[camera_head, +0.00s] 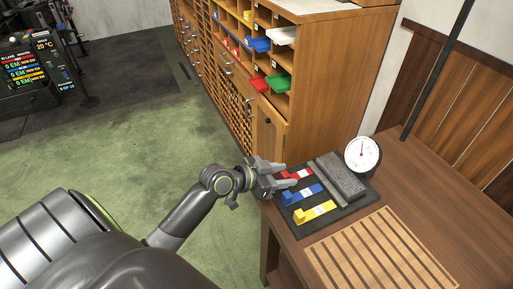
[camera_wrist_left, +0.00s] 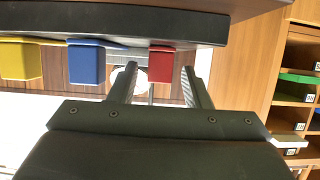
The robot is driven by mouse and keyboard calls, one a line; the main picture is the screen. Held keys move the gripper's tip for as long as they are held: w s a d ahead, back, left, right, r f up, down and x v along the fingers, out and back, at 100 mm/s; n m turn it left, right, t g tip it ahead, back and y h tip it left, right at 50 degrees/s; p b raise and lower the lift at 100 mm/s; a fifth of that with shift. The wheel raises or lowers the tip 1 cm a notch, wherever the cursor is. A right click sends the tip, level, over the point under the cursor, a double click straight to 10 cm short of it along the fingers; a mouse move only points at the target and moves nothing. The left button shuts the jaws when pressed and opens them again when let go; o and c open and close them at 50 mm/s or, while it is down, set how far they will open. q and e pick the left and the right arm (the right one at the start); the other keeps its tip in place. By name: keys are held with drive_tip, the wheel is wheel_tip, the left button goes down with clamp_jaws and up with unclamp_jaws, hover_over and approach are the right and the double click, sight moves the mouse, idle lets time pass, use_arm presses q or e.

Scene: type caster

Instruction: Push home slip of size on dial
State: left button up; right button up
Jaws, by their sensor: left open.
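Three slides lie side by side on a dark board (camera_head: 337,222): red (camera_head: 304,173), blue (camera_head: 312,190) and yellow (camera_head: 326,210), each with a white label too small to read. A round white dial (camera_head: 362,154) with a red needle pointing roughly up stands behind the board; its marks are unreadable. My left gripper (camera_head: 283,175) is open at the near end of the red slide. In the left wrist view the red block (camera_wrist_left: 160,62) shows between the open fingers (camera_wrist_left: 159,76), with the blue (camera_wrist_left: 86,64) and yellow (camera_wrist_left: 19,61) blocks to its left. I cannot tell whether the fingers touch red.
A grey ribbed block (camera_head: 342,174) sits on the board between slides and dial. A slatted wooden rack (camera_head: 380,250) lies on the table (camera_head: 430,185) in front. A tall wooden cabinet (camera_head: 320,80) with colored trays stands just beyond my left gripper. A dark pole rises at right.

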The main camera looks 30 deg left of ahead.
use_arm(q)
drive_tip(key=v, duration=1.6)
drive_tip(key=shift+r+p, duration=0.15)
drive_tip(key=shift+p, duration=0.2)
use_arm(e)
drive_tip(key=shift+r, duration=0.3)
use_arm(q)
drive_tip(key=shift+a, duration=0.2)
